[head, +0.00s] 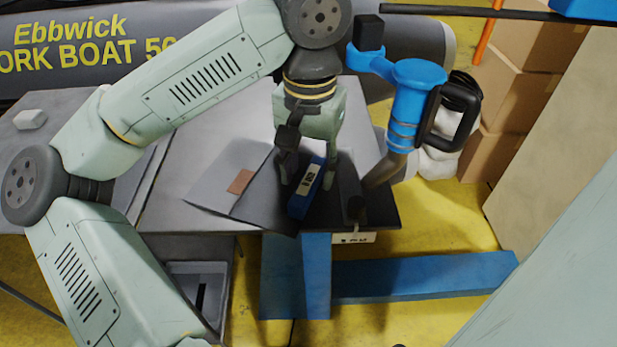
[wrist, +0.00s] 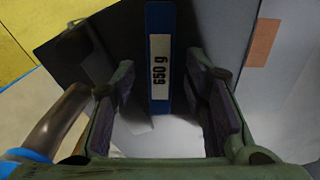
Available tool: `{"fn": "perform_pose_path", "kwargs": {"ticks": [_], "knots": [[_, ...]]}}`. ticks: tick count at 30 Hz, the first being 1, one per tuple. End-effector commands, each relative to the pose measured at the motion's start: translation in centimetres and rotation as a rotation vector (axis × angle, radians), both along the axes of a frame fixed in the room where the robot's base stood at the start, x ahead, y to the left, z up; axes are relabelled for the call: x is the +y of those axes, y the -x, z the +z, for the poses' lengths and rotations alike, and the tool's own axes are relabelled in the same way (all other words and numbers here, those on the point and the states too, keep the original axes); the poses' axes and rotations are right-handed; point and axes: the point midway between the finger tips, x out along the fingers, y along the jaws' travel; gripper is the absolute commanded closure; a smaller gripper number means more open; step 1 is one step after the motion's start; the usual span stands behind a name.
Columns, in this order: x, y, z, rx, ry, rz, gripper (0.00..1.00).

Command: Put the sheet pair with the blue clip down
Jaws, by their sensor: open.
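The blue clip (head: 302,201), a bar with a white "650 g" label, lies over a dark sheet near the table's front edge; it also shows in the wrist view (wrist: 152,22). The sheet pair shows as this dark sheet (head: 268,206) and a grey sheet (head: 213,190) with a brown patch, at its left. My gripper (head: 308,180) is pointing down at the clip. In the wrist view its fingers (wrist: 160,97) are apart, with the clip between them in the picture. I cannot tell whether they touch it. The clip's far end is partly hidden.
A blue hot-air tool (head: 408,100) with a metal nozzle stands close on the right. The grey table (head: 190,145) is bare behind the sheets. Cardboard boxes (head: 510,100) stand at the back right. A blue table leg (head: 295,280) is below the front edge.

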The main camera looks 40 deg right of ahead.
Motion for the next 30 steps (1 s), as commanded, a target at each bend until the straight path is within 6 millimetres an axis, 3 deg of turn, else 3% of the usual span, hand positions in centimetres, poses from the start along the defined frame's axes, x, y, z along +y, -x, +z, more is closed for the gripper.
{"fn": "perform_pose_path", "kwargs": {"ticks": [6, 12, 18, 26, 30], "knots": [[0.0, 0.0, 4.8, -0.005, 0.000, 0.003, 0.59], [0.0, 0.0, 8.1, -0.003, 0.001, 0.003, 0.59], [0.0, 0.1, 9.5, 0.000, 0.000, 0.000, 0.59], [-0.1, 0.1, 9.6, 0.005, 0.007, 0.002, 0.59], [-1.0, 1.7, 9.9, 0.092, 0.135, 0.059, 0.59]]}}
